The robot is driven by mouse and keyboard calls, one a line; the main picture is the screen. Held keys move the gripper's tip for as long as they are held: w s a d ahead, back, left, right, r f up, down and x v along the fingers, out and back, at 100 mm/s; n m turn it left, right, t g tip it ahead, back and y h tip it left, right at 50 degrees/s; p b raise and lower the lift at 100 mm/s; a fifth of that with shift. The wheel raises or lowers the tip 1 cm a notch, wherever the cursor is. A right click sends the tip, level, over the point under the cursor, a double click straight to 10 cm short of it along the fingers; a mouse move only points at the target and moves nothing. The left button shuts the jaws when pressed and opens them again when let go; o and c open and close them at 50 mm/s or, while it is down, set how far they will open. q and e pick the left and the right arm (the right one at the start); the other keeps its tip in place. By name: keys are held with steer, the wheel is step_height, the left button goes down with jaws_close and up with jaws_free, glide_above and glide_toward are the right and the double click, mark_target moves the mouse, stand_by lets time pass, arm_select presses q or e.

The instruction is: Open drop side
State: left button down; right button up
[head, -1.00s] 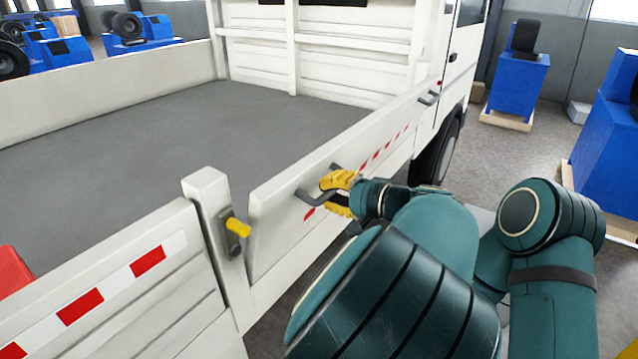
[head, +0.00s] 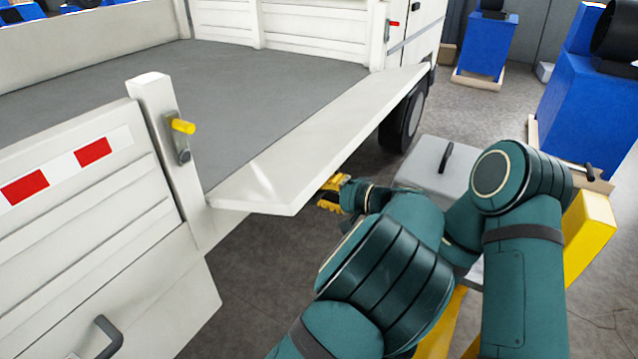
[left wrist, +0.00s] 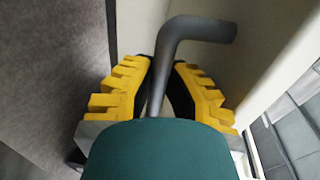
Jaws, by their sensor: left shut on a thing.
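The white drop side (head: 318,140) of the truck bed is folded outward and lies about level, its inner face up. My left gripper (head: 330,193), with yellow fingers, is below its outer edge. In the left wrist view the gripper (left wrist: 160,90) is shut on a bent dark grey handle (left wrist: 200,29) of the drop side, whose outer face (left wrist: 262,60) is beside it. In the head view the handle is hidden. The corner post (head: 150,100) carries a yellow-handled latch (head: 182,127) that sticks out sideways. My right gripper is not in view.
The grey truck bed (head: 260,75) is empty where it shows. The tailgate (head: 70,190) with red and white markings is at the left. A truck wheel (head: 405,120) stands beyond the drop side. Blue stands (head: 488,45) are at the back right. Grey floor shows below the drop side.

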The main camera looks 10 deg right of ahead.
arm_select(q)
step_height(320, 180, down, 8)
steer(key=b, duration=0.2)
steer(key=shift+w+a+r, duration=0.15)
steer(key=shift+r, duration=0.05)
steer(key=shift+a, duration=0.15)
steer(key=c, duration=1.2)
jaws_free()
steer(key=shift+w, duration=0.1)
steer(key=shift+o, duration=1.3)
steer(key=shift+w+a, duration=0.15)
steer(key=shift+w, duration=0.05)
steer(key=shift+s, duration=0.1)
steer(key=shift+r, duration=0.15)
